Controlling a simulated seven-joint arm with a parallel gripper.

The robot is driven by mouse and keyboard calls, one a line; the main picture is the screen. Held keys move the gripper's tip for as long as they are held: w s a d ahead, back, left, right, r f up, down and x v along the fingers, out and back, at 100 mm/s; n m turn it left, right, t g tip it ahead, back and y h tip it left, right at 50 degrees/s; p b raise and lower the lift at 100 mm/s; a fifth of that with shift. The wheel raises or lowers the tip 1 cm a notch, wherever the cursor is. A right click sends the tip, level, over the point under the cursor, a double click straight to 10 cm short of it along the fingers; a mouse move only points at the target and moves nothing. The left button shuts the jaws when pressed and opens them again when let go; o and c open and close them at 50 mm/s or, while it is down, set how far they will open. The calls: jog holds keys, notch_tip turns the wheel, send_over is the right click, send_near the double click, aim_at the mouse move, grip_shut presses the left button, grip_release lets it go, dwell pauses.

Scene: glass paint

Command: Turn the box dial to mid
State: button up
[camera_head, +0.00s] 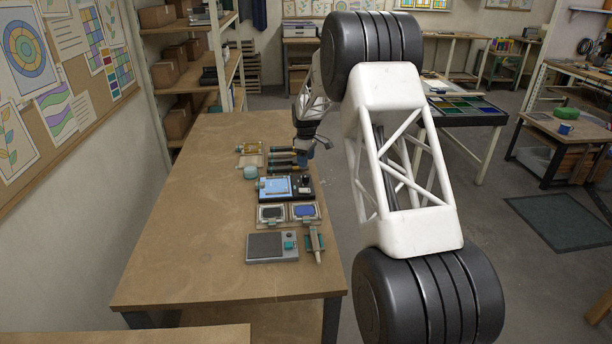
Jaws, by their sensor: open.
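A black box (272,197) with a lit blue screen stands on the brown table, with a dark knob-like part (304,183) at its right end. Nearer to me is a flat grey box (282,258) with a dark top panel and a small teal part (290,245) on its right. I cannot tell for sure which one bears the dial, and no dial marks are readable. My gripper (303,155) is small and dark in this view. It is open and points down over the far right part of the table, beyond the black box and apart from it.
Two small framed pads, one dark (271,213) and one blue (305,211), lie between the boxes. A pen-like tool (316,245) lies at the right edge. Several dark-handled tools (284,162) and a round pale-blue container (250,172) lie behind. The table's left half is clear.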

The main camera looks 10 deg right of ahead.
aim_at(306, 175)
jog(key=shift+f, duration=3.75)
jog(key=c, duration=0.9)
jog(key=shift+m, duration=0.4)
jog(key=m, duration=1.1)
jog(key=shift+w, duration=0.1)
jog(key=shift+r, duration=0.1)
